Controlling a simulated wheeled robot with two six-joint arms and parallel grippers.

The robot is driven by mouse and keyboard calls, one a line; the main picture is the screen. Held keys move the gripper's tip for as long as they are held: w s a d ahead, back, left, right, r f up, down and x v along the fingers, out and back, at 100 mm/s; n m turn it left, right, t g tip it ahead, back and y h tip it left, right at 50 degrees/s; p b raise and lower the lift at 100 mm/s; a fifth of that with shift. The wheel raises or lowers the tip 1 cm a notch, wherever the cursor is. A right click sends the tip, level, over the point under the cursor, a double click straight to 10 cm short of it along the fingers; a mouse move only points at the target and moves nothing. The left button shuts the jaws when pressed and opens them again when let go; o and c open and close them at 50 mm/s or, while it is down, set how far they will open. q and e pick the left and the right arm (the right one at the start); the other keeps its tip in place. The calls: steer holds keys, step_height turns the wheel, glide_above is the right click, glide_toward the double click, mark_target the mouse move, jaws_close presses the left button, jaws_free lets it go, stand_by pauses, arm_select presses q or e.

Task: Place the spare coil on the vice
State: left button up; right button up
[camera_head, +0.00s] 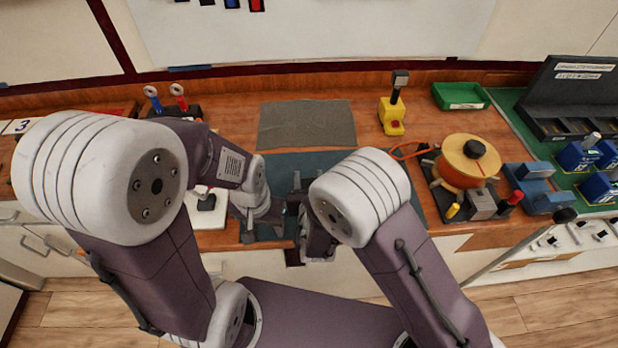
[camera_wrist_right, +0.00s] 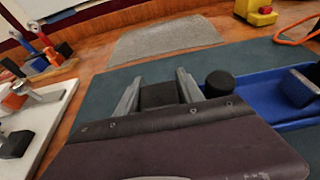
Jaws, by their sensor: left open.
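A round orange-yellow coil-like spool (camera_head: 467,160) stands on a dark stand at the right of the bench; I cannot tell if it is the spare coil. A blue, vice-like fixture (camera_head: 537,187) is right of it. My left gripper (camera_head: 263,228) is open over the dark mat, apart from both. My right gripper (camera_head: 303,195) is mostly hidden by its arm in the head view. In the right wrist view its grey fingers (camera_wrist_right: 158,90) stand apart with a dark block between them; I cannot tell if they grip it.
A blue tray-like object (camera_wrist_right: 275,115) with a black knob (camera_wrist_right: 217,83) is close right of my right gripper. A white board (camera_wrist_right: 35,125) lies left. A yellow device (camera_head: 392,115) and a green tray (camera_head: 460,96) stand behind. The grey pad (camera_head: 305,125) is bare.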

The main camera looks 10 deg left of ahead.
arm_select(q)
steer(key=shift+r, duration=0.2)
arm_select(e)
steer(key=shift+r, duration=0.2)
arm_select(q)
steer(key=shift+r+p, duration=0.35)
steer(key=shift+p, duration=0.2)
arm_select(e)
steer(key=v, duration=0.7)
steer(key=shift+s, duration=0.25)
arm_select(q)
steer(key=shift+c, duration=0.4)
arm_select(e)
steer(key=shift+d, duration=0.1)
arm_select(q)
steer(key=shift+s, duration=0.1)
arm_select(e)
steer(key=shift+s, duration=0.1)
